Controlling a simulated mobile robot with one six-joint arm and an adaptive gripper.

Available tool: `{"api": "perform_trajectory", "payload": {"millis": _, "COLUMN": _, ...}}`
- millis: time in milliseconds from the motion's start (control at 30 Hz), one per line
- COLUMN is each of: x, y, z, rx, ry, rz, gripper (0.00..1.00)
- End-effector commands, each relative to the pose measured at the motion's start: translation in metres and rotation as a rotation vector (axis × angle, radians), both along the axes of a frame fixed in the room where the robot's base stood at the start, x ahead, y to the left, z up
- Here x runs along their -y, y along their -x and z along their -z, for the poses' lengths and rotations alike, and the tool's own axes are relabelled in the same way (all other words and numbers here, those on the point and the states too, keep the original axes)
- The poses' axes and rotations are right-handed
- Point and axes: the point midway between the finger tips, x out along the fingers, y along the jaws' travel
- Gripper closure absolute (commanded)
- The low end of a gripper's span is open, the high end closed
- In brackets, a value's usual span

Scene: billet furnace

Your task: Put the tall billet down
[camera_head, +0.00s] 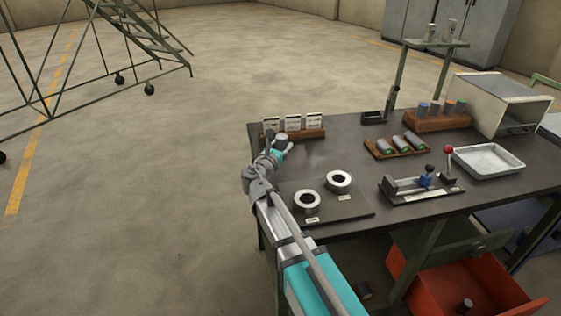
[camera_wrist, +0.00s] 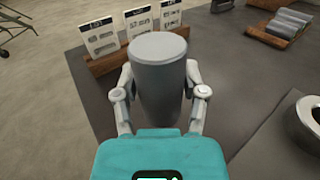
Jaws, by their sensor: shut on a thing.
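The tall billet (camera_wrist: 160,80) is a plain grey cylinder, and in the wrist view it stands upright between the two fingers of my gripper (camera_wrist: 160,100). My gripper is shut on its sides. In the head view my gripper (camera_head: 281,146) is small, at the left end of the dark workbench (camera_head: 330,158), just in front of the card rack. The billet's lower end is hidden in the wrist view, so I cannot tell whether it touches the bench top.
A wooden rack (camera_head: 312,134) with three white cards stands just behind my gripper. Two ring gauges (camera_head: 338,181) sit on a dark plate to the right. Farther right are a wooden tray of billets (camera_head: 382,150), a clamp fixture (camera_head: 420,187) and a metal tray (camera_head: 488,174).

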Motion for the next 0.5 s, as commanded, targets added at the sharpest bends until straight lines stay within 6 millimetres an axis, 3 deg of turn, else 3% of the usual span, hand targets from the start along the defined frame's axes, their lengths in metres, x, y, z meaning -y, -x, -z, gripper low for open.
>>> {"api": "perform_trajectory", "payload": {"millis": 133, "x": -0.0021, "y": -0.0071, "z": 0.0095, "rx": 0.002, "ry": 0.002, "rz": 0.0, "gripper": 1.0}}
{"api": "perform_trajectory", "payload": {"millis": 500, "x": -0.0025, "y": -0.0086, "z": 0.01, "rx": 0.002, "ry": 0.002, "rz": 0.0, "gripper": 1.0}}
